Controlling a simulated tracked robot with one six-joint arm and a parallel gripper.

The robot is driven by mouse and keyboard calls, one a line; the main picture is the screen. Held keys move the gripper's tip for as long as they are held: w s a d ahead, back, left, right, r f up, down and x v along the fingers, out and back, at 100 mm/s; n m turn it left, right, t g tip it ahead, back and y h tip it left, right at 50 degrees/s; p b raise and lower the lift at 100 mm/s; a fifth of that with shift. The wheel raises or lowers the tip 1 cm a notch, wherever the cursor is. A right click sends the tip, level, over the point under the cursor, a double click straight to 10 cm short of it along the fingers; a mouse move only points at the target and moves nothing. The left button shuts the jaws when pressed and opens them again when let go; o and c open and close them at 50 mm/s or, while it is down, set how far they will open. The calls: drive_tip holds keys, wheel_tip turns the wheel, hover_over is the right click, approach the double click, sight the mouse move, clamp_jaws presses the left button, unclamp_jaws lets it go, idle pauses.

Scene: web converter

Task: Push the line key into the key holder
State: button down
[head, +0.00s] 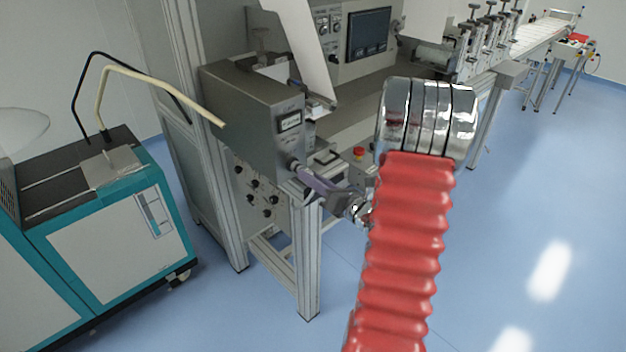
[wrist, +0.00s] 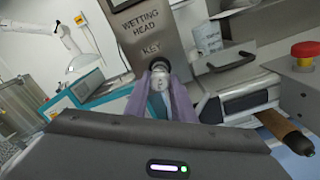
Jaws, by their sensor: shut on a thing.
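In the wrist view, my gripper (wrist: 159,84) has two purple fingers shut on the line key (wrist: 158,86), a small pale silver piece. The key points away from me at the key holder (wrist: 158,65), a dark round socket under the words "WETTING HEAD KEY" on a grey metal panel. The key's far end is at the socket's mouth; I cannot tell how deep it sits. In the head view, my gripper (head: 318,182) reaches the side of the grey box, at the holder (head: 293,164). The key is mostly hidden there by the fingers.
A red emergency button (head: 359,153) is on the machine right of my gripper; it also shows in the wrist view (wrist: 305,50). A teal cabinet (head: 120,240) with a bent cream tube (head: 160,85) stands at left. Blue floor is free at right.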

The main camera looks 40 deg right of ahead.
drive_tip(key=c, duration=1.4)
unclamp_jaws()
drive_tip(key=shift+s, duration=0.1)
drive_tip(key=s, duration=1.3)
drive_tip(key=shift+s+d, duration=0.2)
drive_tip(key=shift+s, duration=0.15)
